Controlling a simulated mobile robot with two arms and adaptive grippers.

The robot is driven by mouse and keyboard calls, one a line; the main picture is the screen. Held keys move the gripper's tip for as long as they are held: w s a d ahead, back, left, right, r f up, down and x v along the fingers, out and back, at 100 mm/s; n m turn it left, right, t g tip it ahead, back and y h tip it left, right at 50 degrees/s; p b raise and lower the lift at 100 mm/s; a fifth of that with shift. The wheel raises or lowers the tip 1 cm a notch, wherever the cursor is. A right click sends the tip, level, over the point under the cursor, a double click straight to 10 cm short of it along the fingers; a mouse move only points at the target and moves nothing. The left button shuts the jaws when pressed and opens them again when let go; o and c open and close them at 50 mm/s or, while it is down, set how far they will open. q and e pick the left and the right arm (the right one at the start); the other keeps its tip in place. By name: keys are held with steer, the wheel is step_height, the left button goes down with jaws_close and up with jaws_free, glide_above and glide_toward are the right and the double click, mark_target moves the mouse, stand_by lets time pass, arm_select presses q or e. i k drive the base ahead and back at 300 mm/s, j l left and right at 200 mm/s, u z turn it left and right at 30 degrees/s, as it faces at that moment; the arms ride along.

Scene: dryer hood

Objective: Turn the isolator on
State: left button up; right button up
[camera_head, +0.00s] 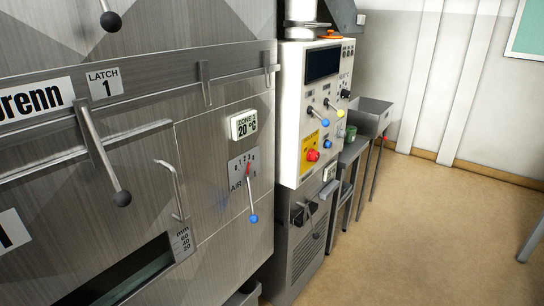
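No isolator label is readable. On the grey lower cabinet (301,245) of the white control panel, dark switch-like parts (298,216) with a pale lever (308,206) stick out; I cannot tell their setting. Higher up, a red knob (313,155) sits on a yellow plate (310,141) on the control panel (290,110). I cannot tell which of these is the isolator. Neither of my grippers is in view.
A large steel machine (225,215) fills the left, with a black-knobbed latch lever (122,198) and a blue-tipped air lever (254,218) sticking out. A grey metal bin (372,115) on legs stands beyond the control panel.

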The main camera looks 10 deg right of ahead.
mark_target(313, 155)
steer(key=i+l+u, duration=0.2)
steer(key=l+u, duration=0.2)
steer(key=i+l+u, duration=0.1)
steer(key=l+u, duration=0.3)
steer(key=l, duration=0.15)
steer(key=l+u, duration=0.4)
steer(key=i+l, duration=0.05)
steer(key=l, duration=0.05)
